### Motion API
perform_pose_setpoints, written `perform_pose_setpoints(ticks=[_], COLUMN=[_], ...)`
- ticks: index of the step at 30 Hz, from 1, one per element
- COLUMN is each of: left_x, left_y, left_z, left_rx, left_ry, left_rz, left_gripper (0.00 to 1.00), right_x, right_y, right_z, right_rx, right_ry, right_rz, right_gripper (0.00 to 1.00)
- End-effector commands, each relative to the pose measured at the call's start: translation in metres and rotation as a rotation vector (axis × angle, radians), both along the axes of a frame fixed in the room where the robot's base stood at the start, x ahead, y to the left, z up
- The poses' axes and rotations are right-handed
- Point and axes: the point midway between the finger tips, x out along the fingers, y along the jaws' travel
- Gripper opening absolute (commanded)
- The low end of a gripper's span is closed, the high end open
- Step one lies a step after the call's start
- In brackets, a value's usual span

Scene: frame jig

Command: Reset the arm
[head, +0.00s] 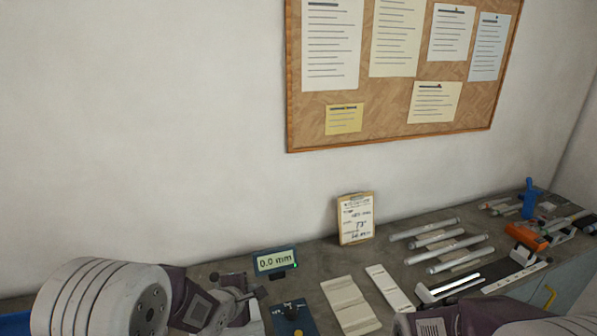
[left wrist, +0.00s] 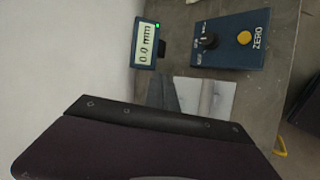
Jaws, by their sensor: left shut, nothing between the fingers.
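My left gripper (head: 250,294) is in the lower left of the head view, low over the bench beside the small display. In the left wrist view its fingers (left wrist: 190,96) are together, with nothing seen between them.
A display (head: 275,262) reading 0.0 mm stands by a blue ZERO box (left wrist: 230,40) with a yellow button. Pale plates (head: 348,305), silver tubes (head: 460,253), an orange clamp (head: 527,236) and a clipboard (head: 356,218) are on the bench. The wall rises behind.

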Motion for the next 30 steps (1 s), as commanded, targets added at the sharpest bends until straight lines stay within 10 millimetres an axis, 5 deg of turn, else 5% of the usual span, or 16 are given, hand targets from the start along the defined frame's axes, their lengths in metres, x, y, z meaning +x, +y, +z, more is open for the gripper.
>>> perform_pose_setpoints(ticks=[1, 6, 13, 18, 30], left_x=[-0.017, -0.100, -0.204, -0.220, -0.219], left_y=[0.018, 0.053, 0.053, 0.052, 0.052], left_z=[-0.014, -0.043, -0.075, -0.077, -0.077], left_rx=[0.130, 0.560, 0.808, 0.872, 0.885], left_ry=[0.025, 0.242, 0.465, 0.446, 0.435], left_rz=[-0.047, -0.422, -1.163, -1.413, -1.434], left_gripper=[0.00, 0.00, 0.00, 0.00, 0.00], right_x=[0.000, 0.000, 0.000, 0.000, 0.000], right_y=[0.000, 0.000, 0.000, 0.000, 0.000], right_z=[-0.021, -0.034, -0.030, -0.030, -0.030], right_rx=[0.000, 0.000, 0.000, 0.000, 0.000], right_ry=[0.000, -0.001, -0.001, -0.001, -0.001], right_rz=[0.000, 0.000, 0.000, 0.000, 0.000], right_gripper=[0.52, 0.52, 0.52, 0.52, 0.52])
